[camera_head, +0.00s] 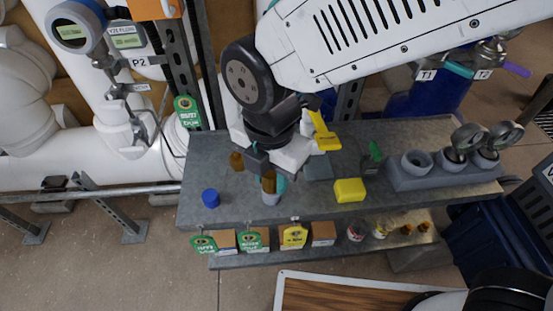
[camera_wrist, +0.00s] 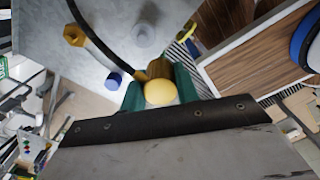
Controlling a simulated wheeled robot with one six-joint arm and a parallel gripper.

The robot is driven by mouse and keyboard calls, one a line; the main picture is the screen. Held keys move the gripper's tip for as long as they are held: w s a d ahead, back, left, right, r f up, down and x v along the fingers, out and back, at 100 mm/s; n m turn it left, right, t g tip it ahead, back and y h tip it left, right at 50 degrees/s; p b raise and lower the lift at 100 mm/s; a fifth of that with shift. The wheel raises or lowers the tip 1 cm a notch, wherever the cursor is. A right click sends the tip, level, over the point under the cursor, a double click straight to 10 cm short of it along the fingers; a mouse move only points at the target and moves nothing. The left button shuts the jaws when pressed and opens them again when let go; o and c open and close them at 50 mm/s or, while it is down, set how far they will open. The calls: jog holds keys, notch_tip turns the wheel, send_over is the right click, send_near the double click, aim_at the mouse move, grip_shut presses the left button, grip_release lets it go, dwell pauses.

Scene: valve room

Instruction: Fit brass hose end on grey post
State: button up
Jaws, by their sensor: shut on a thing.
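My gripper (camera_head: 272,180) is shut on a brass hose end (camera_head: 268,184) over the front left of the metal bench. In the wrist view the hose end (camera_wrist: 160,92) sits between the teal fingers, its round face towards the camera, with a black hose (camera_wrist: 97,38) running up and left. The grey post (camera_wrist: 143,35) stands on the bench above the hose end in that view, apart in the picture. In the head view the post (camera_head: 271,199) shows just below the hose end; the height gap cannot be told. A second brass fitting (camera_head: 236,160) stands to the left.
A blue cap (camera_head: 210,198) stands left of the post. A yellow block (camera_head: 349,190), a green-handled part (camera_head: 374,152) and a grey socket block with gauges (camera_head: 425,179) are to the right. Several tagged boxes (camera_head: 255,240) line the lower shelf. Bench (camera_head: 320,212) in front is clear.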

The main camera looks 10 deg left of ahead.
jog(key=w, duration=0.2)
jog(key=w+f, duration=0.1)
jog(key=shift+w+a+f, duration=0.1)
jog(key=shift+a, duration=0.3)
jog(key=shift+w+f, duration=0.15)
jog(key=shift+f, duration=1.15)
jog(key=shift+f, duration=0.65)
dwell(0.5)
jog(key=shift+f, duration=0.25)
jog(key=shift+f, duration=0.45)
dwell(0.4)
dwell(0.3)
jog(key=o, duration=0.9)
jog(key=shift+o, duration=0.2)
